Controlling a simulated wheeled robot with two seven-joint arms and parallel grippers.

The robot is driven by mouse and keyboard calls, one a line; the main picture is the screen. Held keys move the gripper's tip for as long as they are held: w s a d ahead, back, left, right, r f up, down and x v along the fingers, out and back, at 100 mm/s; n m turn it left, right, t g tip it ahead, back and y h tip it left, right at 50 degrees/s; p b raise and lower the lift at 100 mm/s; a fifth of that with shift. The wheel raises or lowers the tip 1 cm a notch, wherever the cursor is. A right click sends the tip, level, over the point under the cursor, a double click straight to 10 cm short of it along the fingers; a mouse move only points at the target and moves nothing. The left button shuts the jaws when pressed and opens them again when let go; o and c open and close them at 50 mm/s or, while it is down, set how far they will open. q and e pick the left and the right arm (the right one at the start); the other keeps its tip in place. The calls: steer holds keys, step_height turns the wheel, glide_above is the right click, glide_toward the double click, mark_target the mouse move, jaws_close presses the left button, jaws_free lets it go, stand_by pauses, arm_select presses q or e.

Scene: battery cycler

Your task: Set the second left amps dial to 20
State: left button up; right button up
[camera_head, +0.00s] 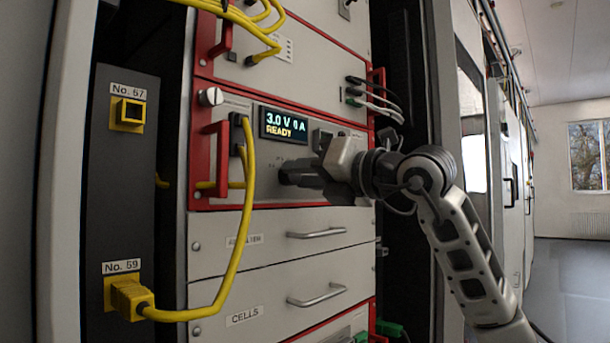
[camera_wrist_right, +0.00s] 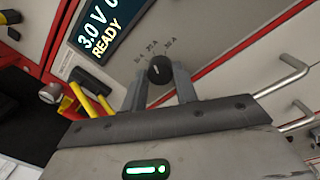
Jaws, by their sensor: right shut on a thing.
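A black round dial (camera_wrist_right: 159,69) with a small pale mark sits on the light grey panel in the right wrist view. Small amp labels (camera_wrist_right: 153,49) are printed in an arc above it; I cannot tell for sure which label the mark points to. My right gripper (camera_head: 288,174) is at the panel below the display; its fingers stand on both sides of the dial, shut on it, also in the right wrist view (camera_wrist_right: 160,80). My left gripper is out of view.
A yellow cable (camera_head: 243,240) hangs left of the gripper, from the unit's socket to the No. 59 port (camera_head: 127,295). Red handles (camera_head: 222,160) stick out at the unit's side. Drawers with metal handles (camera_head: 317,233) lie below. Open floor (camera_head: 575,270) shows at right.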

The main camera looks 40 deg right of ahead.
steer(key=o, duration=1)
arm_select(q)
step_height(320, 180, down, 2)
steer(key=b, duration=0.6)
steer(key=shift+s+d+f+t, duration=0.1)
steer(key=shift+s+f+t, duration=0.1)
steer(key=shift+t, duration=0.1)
arm_select(e)
steer(key=s, duration=0.5)
steer(key=s+d, duration=0.1)
steer(key=s, duration=0.4)
steer(key=s+d, duration=0.1)
steer(key=s, duration=0.5)
steer(key=shift+f, duration=0.25)
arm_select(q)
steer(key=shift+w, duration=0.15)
arm_select(e)
steer(key=shift+w, duration=0.1)
